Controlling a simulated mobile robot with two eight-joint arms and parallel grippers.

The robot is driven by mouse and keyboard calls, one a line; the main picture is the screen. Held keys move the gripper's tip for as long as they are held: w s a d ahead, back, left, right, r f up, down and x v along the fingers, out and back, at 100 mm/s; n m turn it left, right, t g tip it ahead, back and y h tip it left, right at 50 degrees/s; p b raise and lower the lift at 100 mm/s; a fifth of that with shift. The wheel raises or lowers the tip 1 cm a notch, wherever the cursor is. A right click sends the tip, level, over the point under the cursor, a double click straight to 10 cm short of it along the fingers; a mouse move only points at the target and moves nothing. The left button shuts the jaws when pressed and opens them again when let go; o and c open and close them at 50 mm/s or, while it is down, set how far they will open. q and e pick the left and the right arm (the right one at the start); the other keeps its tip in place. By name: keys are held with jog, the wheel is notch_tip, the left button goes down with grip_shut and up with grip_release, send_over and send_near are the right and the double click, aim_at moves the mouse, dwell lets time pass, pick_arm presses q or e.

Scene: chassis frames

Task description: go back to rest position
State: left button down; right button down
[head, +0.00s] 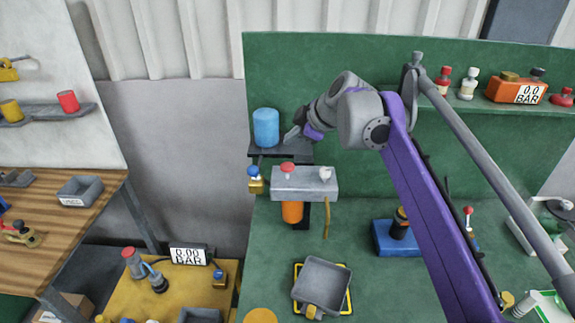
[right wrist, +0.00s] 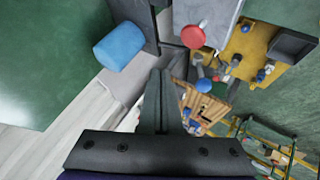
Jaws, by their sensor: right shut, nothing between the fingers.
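My right gripper (head: 294,134) is at the end of the purple arm, by the dark shelf (head: 264,151) on the green wall. It is shut and empty, just right of a blue cylinder (head: 266,128) standing on that shelf. In the right wrist view the shut fingers (right wrist: 161,100) point away from the camera, with the blue cylinder (right wrist: 119,47) to their left and apart from them. My left gripper is not in view.
Close below the gripper are a grey block (head: 304,184) with a red knob (head: 287,168) and an orange cylinder (head: 292,212). A grey tray (head: 322,285) lies on the green bench. An upper shelf (head: 480,104) holds several small items at right.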

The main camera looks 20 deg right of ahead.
jog(key=shift+w, duration=0.1)
jog(key=s+a+f+m+h, duration=0.1)
jog(key=s+a+f+m, duration=0.2)
jog(key=s+f, duration=0.5)
jog(key=s+a+f+m+g, duration=0.1)
jog(key=s+a+f+m, duration=0.2)
jog(key=s+f, duration=0.6)
jog(key=s+a+f+m+g+h, duration=0.1)
jog(key=s+a+f+m, duration=0.3)
jog(key=s+f, duration=0.5)
jog(key=shift+s+f+m+h, duration=0.15)
jog(key=shift+f+m+h, duration=0.25)
jog(key=shift+m, duration=0.7)
jog(key=w+d+r+m+y, duration=0.1)
jog(key=w+d+r+m, duration=0.2)
jog(key=w+r+m, duration=0.5)
jog(key=w+d+r+m+t+y, duration=0.1)
jog(key=w+d+r+m, duration=0.2)
jog(key=w+r+m, duration=0.5)
jog(key=w+d+r+m+t, duration=0.1)
jog(key=w+d+r+m, duration=0.3)
jog(key=w+r+m, duration=0.3)
jog(key=w+r, duration=0.3)
jog(key=r, duration=0.4)
jog(key=shift+r+m+y, duration=0.35)
jog(key=shift+m+y, duration=0.05)
